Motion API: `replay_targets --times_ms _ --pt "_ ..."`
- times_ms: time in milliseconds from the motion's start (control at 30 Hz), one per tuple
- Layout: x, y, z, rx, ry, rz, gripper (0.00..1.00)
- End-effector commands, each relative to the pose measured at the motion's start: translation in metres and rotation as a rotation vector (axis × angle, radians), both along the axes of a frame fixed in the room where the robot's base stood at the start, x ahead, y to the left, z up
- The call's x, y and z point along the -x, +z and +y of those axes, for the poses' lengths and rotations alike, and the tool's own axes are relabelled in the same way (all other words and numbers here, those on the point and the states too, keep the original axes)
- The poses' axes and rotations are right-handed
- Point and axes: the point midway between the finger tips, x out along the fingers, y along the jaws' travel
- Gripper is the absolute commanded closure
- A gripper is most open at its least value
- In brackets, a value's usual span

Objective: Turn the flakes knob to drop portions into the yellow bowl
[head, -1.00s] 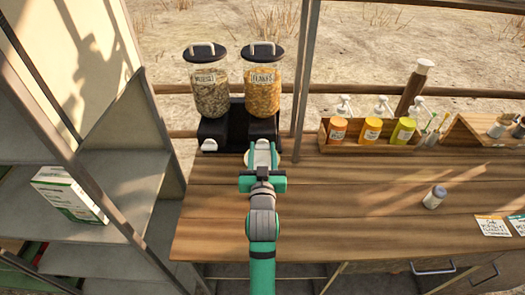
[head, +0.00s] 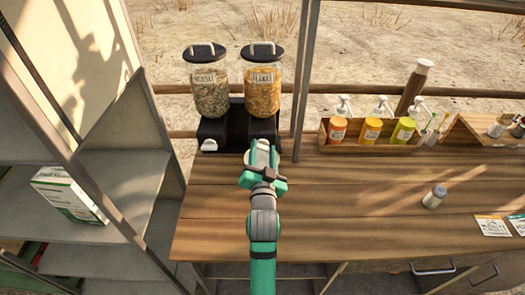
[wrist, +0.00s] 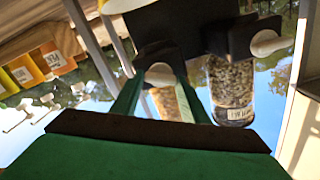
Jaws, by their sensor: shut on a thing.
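The flakes dispenser (head: 262,97) is a clear jar of orange flakes with a black lid, on the right of a black double stand (head: 225,131). My gripper (head: 262,158) is at the front of the stand below this jar, tilted about its long axis. In the wrist view, which is upside down, its green fingers close on the pale round flakes knob (wrist: 160,73). The knob is mostly hidden by my gripper in the head view.
The muesli dispenser (head: 210,88) stands left of the flakes, with its own pale knob (head: 209,146). A wooden box (head: 350,146) of pump bottles is to the right, past a post (head: 303,80). A small jar (head: 434,197) stands on the otherwise fairly clear wooden counter (head: 345,215).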

Motion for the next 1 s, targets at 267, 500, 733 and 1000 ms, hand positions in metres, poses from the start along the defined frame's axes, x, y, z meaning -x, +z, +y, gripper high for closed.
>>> replay_targets --times_ms 267,500,733,1000 --pt "0.0003 -0.0014 0.0008 -0.262 0.003 0.002 0.82" --pt "0.0003 -0.0022 0.0005 -0.489 0.003 0.001 0.82" --pt "0.0001 -0.0033 0.0001 -0.704 0.003 0.003 0.82" --pt "0.0004 -0.0044 -0.0006 -0.917 0.002 0.003 0.82"
